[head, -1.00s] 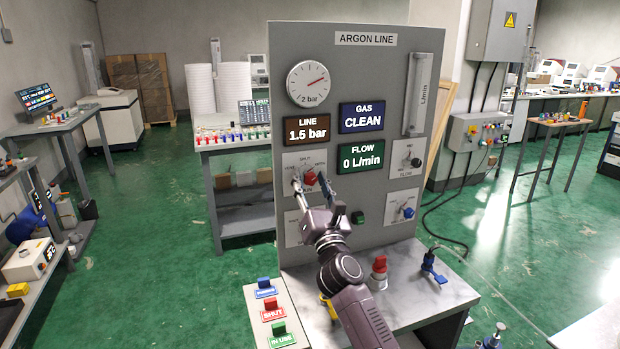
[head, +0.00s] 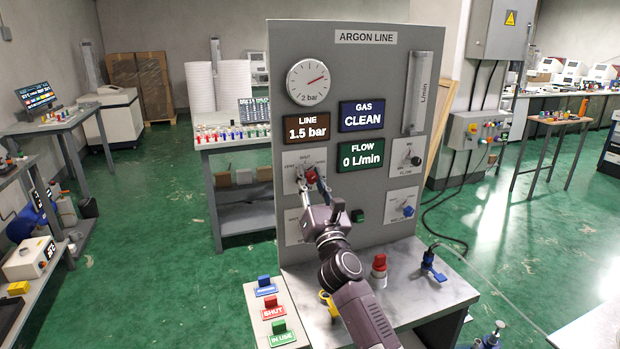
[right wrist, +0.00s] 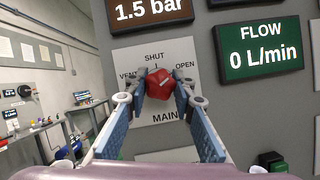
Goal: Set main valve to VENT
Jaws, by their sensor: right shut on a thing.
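The main valve is a red knob (head: 311,175) on a white plate (right wrist: 133,58) on the grey Argon Line panel (head: 285,45). In the right wrist view the plate reads VENT at the left, SHUT at the top, OPEN at the right and MAIN below. My right gripper (head: 312,180) is shut on the red knob (right wrist: 160,84), with one blue-padded finger on each side. A pale mark shows on the knob's face, but I cannot tell surely which label it points to. My left gripper is not in view.
The LINE display (head: 307,128) reads 1.5 bar, and the FLOW display (head: 360,155) reads 0 L/min. A green button (head: 357,216) is right of my gripper. Blue, red and green tags (head: 273,312) lie on the ledge at the lower left.

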